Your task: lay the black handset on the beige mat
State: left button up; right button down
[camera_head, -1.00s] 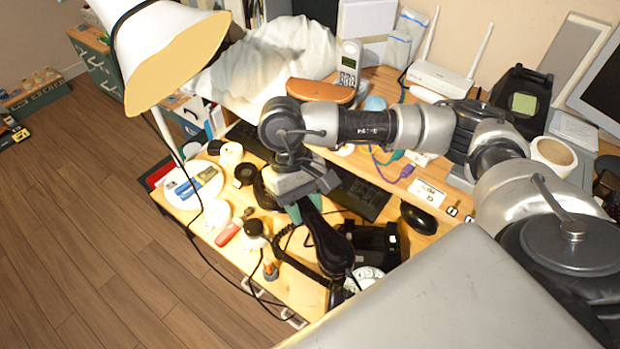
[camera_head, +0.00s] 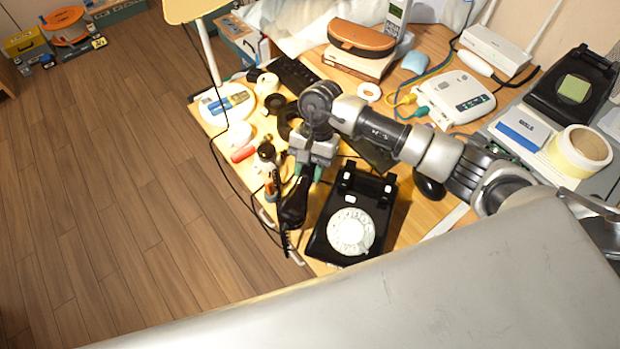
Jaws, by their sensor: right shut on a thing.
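My right gripper (camera_head: 305,174) points down over the desk and is shut on the black handset (camera_head: 293,208). The handset hangs below the fingers at the left of the black dial phone (camera_head: 348,228), off its cradle. Its lower end is near the desk's front edge, and I cannot tell whether it touches anything. I cannot make out the beige mat in this view. My left gripper is not in view.
A white plate (camera_head: 227,104), a red item (camera_head: 243,154) and several small things crowd the desk's left end. A black mouse (camera_head: 429,187) lies right of the phone. Open floor lies left.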

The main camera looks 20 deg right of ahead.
jog(key=shift+a+f, duration=0.1)
jog(key=shift+f, duration=0.6)
notch_tip(320, 180, down, 3)
jog(key=shift+r, duration=0.1)
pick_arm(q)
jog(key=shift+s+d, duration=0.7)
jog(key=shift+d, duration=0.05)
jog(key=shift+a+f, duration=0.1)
pick_arm(e)
jog(key=shift+f, duration=0.25)
jog(key=c, duration=0.8)
grip_release()
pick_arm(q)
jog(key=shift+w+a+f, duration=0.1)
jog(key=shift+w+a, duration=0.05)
pick_arm(e)
jog(key=shift+r, duration=0.15)
